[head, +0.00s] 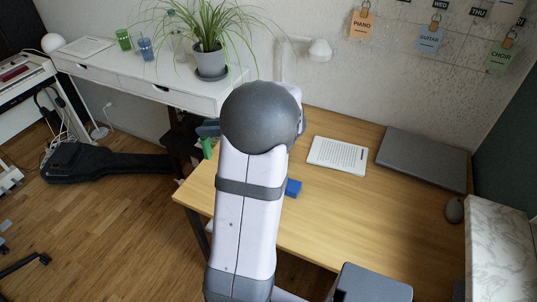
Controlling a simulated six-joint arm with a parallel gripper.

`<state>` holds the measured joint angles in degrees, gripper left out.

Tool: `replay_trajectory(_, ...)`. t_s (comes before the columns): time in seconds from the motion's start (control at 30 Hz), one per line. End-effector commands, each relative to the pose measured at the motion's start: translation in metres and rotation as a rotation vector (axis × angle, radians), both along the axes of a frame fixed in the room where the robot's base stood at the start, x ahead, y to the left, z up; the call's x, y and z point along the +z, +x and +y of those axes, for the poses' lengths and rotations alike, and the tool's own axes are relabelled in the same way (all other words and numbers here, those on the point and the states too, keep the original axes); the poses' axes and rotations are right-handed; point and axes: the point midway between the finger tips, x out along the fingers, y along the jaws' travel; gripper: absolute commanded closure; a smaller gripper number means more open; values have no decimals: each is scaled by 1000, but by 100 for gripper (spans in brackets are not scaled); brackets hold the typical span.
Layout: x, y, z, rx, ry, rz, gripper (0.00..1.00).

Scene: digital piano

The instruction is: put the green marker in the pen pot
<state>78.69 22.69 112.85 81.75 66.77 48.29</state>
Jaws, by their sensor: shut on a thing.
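My gripper (207,130) is mostly hidden behind my own arm; only a dark grey part shows at the arm's left side, near the left end of the wooden desk. A green upright piece, which looks like the green marker (207,148), shows just below it. The gripper appears shut on it, but the fingertips are not clearly seen. A small blue thing (293,188) stands on the desk just right of my arm, partly covered by it; I cannot tell whether it is the pen pot.
A white shelf (190,96) at the back left carries a potted plant (210,60), a green cup (124,39) and a blue cup (146,49).

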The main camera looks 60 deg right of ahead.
Motion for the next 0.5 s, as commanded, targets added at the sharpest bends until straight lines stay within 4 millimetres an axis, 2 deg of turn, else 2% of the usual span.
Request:
replay_trajectory(0.03, 4, -9, -20, -29, -4, -2, 100)
replay_trajectory(0.2, 25, -46, -80, -123, -6, -5, 100)
replay_trajectory(0.4, 48, -95, -137, -229, -4, 0, 100)
replay_trajectory(0.5, 57, -117, -156, -271, -2, 3, 100)
